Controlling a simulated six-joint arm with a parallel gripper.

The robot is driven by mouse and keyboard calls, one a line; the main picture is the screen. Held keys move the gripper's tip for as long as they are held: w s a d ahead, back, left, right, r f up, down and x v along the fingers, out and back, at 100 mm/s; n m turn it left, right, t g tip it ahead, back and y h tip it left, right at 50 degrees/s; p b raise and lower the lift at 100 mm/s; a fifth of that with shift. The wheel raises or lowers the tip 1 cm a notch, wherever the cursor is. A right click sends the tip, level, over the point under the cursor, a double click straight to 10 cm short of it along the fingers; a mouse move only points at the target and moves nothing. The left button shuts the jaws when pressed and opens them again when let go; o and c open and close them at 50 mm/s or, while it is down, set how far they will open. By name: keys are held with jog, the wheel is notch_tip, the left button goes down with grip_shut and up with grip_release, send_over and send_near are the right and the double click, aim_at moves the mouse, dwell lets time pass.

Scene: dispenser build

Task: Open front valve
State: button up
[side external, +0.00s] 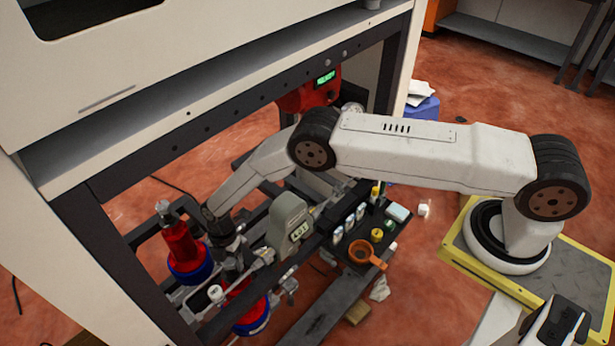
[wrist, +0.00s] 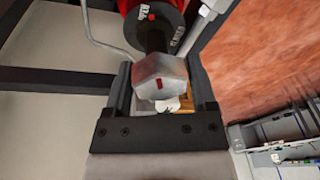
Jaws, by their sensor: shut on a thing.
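The front valve shows in the wrist view as a grey, faceted metal knob (wrist: 160,78) with a small red mark, on a black stem below a red body (wrist: 140,8). My gripper (wrist: 161,68) has one dark finger on each side of the knob and is shut on it. In the side external view my gripper (side external: 230,243) reaches into the dark frame, among the red canisters. A white label is on the black stem; its setting is too small to read. The valve itself is hard to make out in the side external view.
A red canister with a blue band (side external: 181,245) stands left of my gripper, and another (side external: 252,317) below it. A grey meter (side external: 290,225) is close on the right. Dark frame bars surround the work. A black tray (side external: 371,238) holds small items and an orange funnel (side external: 362,253).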

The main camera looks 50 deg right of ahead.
jog(key=shift+n, duration=0.5)
jog(key=shift+d, duration=0.1)
jog(key=o, duration=1.3)
jog(key=shift+r, duration=0.15)
